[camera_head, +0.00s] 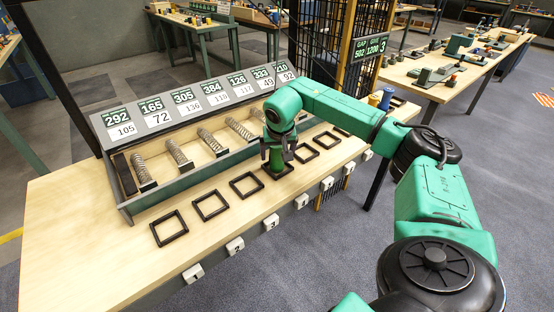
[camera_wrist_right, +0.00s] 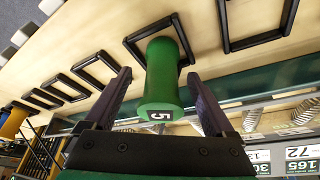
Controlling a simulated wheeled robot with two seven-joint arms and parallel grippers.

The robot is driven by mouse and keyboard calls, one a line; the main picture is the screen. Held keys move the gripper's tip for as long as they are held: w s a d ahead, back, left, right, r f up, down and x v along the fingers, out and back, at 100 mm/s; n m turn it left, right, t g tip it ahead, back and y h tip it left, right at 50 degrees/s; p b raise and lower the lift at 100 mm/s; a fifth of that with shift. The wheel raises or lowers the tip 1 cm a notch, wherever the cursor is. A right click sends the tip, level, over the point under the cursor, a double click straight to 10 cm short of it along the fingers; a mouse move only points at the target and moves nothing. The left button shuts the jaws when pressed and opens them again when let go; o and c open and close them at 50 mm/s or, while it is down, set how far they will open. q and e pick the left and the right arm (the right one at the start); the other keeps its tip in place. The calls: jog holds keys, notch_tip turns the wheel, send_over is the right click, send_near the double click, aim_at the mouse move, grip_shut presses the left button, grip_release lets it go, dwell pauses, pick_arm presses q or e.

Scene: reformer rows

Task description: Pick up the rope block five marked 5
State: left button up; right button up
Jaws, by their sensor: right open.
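The green rope block five (camera_wrist_right: 160,75) shows between the fingers of my right gripper (camera_wrist_right: 157,98) in the right wrist view. Its black plate with a white 5 faces the camera. In the head view the green block (camera_head: 276,164) stands upright on the table, in or at a square black frame, partly hidden by my right gripper (camera_head: 278,148). The gripper is open, with a finger on each side of the block and a gap visible beside each in the wrist view. My left gripper is not in view.
Several empty square black frames (camera_head: 211,205) lie in a row on the wooden table (camera_head: 75,235). Behind them a grey-green rack (camera_head: 180,190) holds springs under number plates (camera_head: 160,118). White numbered tags (camera_head: 235,245) line the table's front edge. The table's left end is clear.

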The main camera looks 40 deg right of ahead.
jog(key=shift+w, duration=0.1)
grip_shut()
notch_tip(320, 180, up, 28)
jog(key=p, duration=1.2)
